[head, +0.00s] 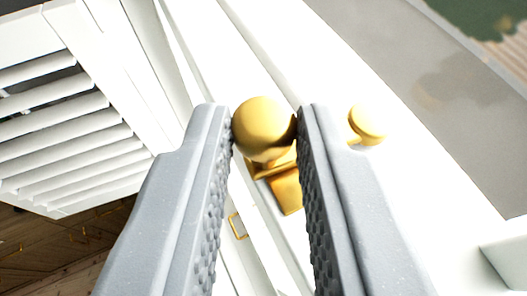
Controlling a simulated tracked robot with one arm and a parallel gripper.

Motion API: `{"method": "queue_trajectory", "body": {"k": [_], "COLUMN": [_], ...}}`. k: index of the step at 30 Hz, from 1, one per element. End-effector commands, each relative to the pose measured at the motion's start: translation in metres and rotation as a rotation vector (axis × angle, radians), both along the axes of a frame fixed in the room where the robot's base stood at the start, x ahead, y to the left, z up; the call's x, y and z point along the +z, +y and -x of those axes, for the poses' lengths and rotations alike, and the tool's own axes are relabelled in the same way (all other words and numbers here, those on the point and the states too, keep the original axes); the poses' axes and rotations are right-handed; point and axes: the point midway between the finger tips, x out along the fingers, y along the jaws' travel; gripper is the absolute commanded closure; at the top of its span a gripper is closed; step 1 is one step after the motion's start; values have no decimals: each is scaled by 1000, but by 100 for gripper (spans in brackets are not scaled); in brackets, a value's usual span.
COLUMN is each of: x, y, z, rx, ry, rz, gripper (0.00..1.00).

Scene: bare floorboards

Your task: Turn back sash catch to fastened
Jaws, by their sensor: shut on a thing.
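The brass sash catch (263,130) sits on the white window frame in the middle of the head view. Its round knob is between the two grey fingertips of my gripper (265,128), and both tips touch it at the sides. My gripper is shut on this knob. The brass lever and base below the knob show between the fingers, partly hidden. A second, smaller brass knob (367,124) stands on the white frame just right of the right finger, apart from it. Whether the catch is fastened cannot be told.
A white louvred shutter (70,110) stands at the left. A small brass loop (238,225) shows below, left of the catch. Grey window glass (440,90) lies to the right, with green beyond. Wooden floorboards (60,245) show at lower left.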

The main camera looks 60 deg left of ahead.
Motion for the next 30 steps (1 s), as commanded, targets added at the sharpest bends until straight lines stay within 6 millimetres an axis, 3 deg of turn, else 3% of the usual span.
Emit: {"method": "queue_trajectory", "body": {"k": [28,29,30], "x": [1,1,1], "y": [-6,-6,-6], "z": [-2,-2,-2], "rx": [83,83,83], "ry": [-3,-3,-2], "rz": [-2,-2,-1], "gripper": [100,72,61]}}
